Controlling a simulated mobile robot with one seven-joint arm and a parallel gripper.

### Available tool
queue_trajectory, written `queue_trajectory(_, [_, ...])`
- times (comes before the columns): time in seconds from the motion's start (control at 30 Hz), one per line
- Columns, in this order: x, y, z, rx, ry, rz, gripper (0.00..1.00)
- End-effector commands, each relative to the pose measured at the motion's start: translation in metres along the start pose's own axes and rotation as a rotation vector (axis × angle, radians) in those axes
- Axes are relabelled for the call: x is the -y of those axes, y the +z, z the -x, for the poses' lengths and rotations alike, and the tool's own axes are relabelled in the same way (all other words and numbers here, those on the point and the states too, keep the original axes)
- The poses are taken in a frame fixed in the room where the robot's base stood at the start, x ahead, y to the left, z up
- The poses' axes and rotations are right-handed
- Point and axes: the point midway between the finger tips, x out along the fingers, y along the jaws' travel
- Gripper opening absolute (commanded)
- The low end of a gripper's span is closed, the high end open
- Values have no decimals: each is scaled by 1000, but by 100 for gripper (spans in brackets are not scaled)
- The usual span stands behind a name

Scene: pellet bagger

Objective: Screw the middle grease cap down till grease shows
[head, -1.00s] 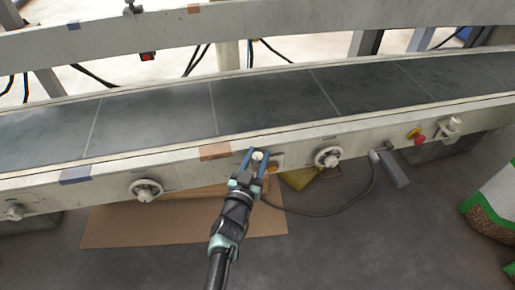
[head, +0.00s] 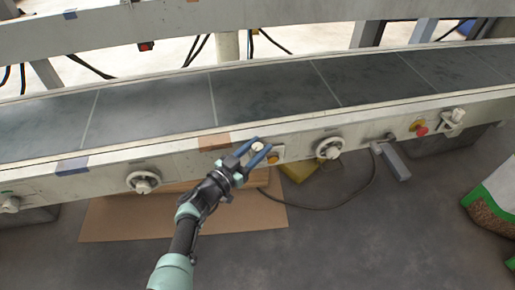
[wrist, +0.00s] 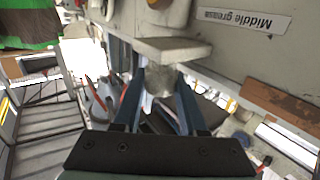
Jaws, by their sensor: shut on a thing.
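The middle grease cap (head: 258,147) is a small pale round knob on the front rail of the conveyor. My gripper (head: 262,150) has its blue fingers closed on either side of it. In the wrist view the cap (wrist: 160,90) is a grey cylinder between the fingers, below a pale bracket (wrist: 172,50). A "Middle grease" label (wrist: 236,20) is on the panel beside it. I cannot make out any grease at the cap; the fingers cover part of it.
A red stop button (head: 420,129) is further right. Cardboard (head: 120,220) and a cable lie below.

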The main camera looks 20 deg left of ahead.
Motion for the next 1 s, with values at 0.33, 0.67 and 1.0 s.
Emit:
queue_trajectory(0.33, [1, -1, -1, 1, -1, 0, 43])
queue_trajectory(0.67, [0, -1, -1, 0, 0, 0, 72])
queue_trajectory(1.0, [1, -5, 21, 1, -3, 1, 72])
